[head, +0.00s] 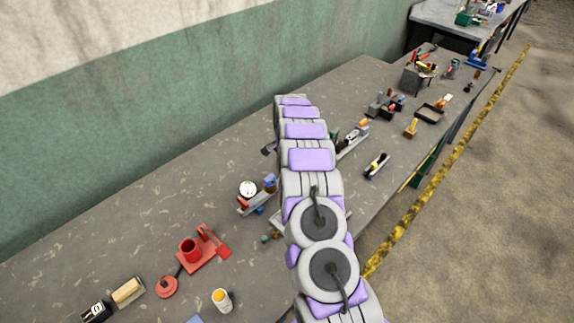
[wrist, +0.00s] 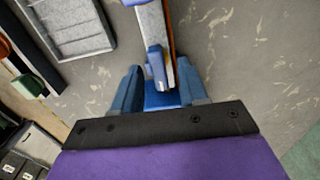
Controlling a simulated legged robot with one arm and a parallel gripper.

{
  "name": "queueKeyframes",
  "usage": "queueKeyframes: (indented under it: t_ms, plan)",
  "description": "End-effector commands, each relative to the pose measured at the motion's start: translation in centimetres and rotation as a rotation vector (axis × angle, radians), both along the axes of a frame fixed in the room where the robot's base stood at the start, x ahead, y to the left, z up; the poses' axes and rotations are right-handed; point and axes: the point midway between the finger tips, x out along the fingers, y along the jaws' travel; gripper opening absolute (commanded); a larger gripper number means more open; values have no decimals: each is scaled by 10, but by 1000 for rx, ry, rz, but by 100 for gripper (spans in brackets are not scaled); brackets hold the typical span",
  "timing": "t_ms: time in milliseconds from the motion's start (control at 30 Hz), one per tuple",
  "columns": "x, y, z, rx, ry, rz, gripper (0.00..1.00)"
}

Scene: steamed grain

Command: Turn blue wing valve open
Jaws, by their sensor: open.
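In the wrist view, the blue wing valve (wrist: 156,62) shows as a narrow blue piece on a grey bar with an orange edge. A wider blue part (wrist: 161,100) lies below it, between the fingers. My gripper (wrist: 160,82) is open, its two blue fingers apart on either side of the valve. I cannot tell whether either finger touches it. In the head view, my arm covers the middle of the bench and my gripper is not clearly visible. I cannot tell for certain which fitting there is this valve.
A grey ridged tray (wrist: 68,28) and a green block (wrist: 30,86) lie left in the wrist view. In the head view, the grey bench (head: 130,215) holds a gauge (head: 247,188), a red fitting (head: 190,248) and a yellow-topped bottle (head: 222,299). Several tools stand at right.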

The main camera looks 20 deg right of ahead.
Motion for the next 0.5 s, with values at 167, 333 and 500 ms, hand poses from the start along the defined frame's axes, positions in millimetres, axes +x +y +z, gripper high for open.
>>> queueKeyframes:
  t_ms: [167, 333, 500]
  plan:
    - [0, 0, 25, -1, -1, 0, 43]
    - [2, 0, 64, -1, -8, 0, 43]
    - [2, 0, 100, -1, -3, 0, 43]
